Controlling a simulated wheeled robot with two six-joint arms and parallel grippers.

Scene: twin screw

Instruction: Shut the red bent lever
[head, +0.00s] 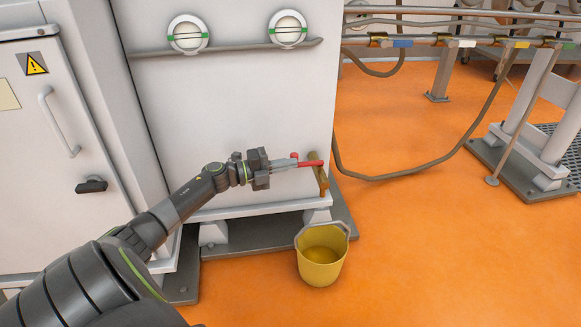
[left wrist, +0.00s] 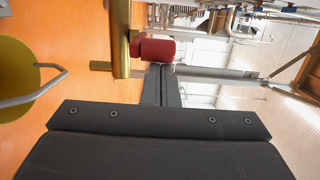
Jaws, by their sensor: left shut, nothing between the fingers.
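The red bent lever (head: 308,163) sits on a brass pipe fitting (head: 321,180) at the lower right corner of the white cabinet. Its red grip (left wrist: 157,50) and the brass part (left wrist: 120,40) also show in the left wrist view. My left gripper (head: 297,164) is at the lever, its fingers shut with nothing between them. In the left wrist view the fingertips (left wrist: 160,68) are right by the red grip; I cannot tell whether they touch it. My right gripper is not in view.
A yellow bucket (head: 321,262) stands on the orange floor below the fitting. The white cabinet (head: 240,110) stands close behind my left arm. A hose (head: 400,174) hangs to the right. Orange floor (head: 440,240) is free at the right.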

